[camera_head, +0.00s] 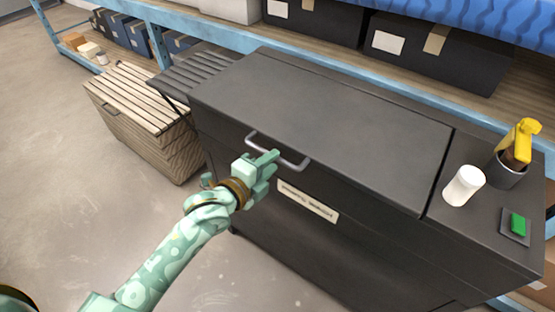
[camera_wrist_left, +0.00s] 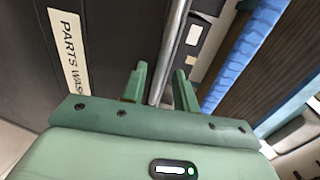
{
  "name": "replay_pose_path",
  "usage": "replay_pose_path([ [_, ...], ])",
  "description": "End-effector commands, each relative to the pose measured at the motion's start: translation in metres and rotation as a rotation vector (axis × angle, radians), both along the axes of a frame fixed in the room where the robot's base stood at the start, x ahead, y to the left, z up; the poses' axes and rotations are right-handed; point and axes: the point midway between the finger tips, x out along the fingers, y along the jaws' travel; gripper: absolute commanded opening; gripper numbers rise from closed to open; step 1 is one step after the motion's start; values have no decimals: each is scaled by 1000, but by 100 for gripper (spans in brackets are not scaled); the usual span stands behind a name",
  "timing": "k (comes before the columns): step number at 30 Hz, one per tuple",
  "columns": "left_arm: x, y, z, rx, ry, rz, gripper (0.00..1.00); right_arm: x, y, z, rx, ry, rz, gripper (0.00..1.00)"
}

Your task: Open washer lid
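The parts washer is a dark grey box in the head view, with a flat lid (camera_head: 330,115) lying shut on top. A light metal bar handle (camera_head: 290,160) sits at the lid's front edge and also shows in the left wrist view (camera_wrist_left: 170,55). My right gripper is not in view.
A slatted wooden crate (camera_head: 150,120) stands left. A blue-framed shelf (camera_head: 200,25) runs behind. Floor at front left is clear.

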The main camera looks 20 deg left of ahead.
Motion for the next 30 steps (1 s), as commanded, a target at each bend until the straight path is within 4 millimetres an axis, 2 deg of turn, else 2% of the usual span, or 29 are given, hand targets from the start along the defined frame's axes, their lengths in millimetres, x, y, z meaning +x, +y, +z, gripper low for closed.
replay_pose_path([
  [3, 17, -6, -6, -2, 2, 0, 30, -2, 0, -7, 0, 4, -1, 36],
  [6, 25, -9, -7, 0, 1, 0, 30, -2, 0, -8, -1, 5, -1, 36],
  [16, 30, -11, -6, 0, 0, 0, 30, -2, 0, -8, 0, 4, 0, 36],
  [17, 30, -11, -6, 0, 0, 0, 27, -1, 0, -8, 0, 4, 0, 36],
  [18, 30, -11, -6, 0, 0, 0, 16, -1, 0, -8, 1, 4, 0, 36],
  [20, 30, -11, -6, 0, 0, 0, 0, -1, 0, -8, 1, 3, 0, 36],
  [26, 29, -11, -5, 1, 2, 0, 0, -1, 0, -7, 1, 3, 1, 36],
  [30, 29, -11, 3, 6, 10, 0, 0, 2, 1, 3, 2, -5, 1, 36],
])
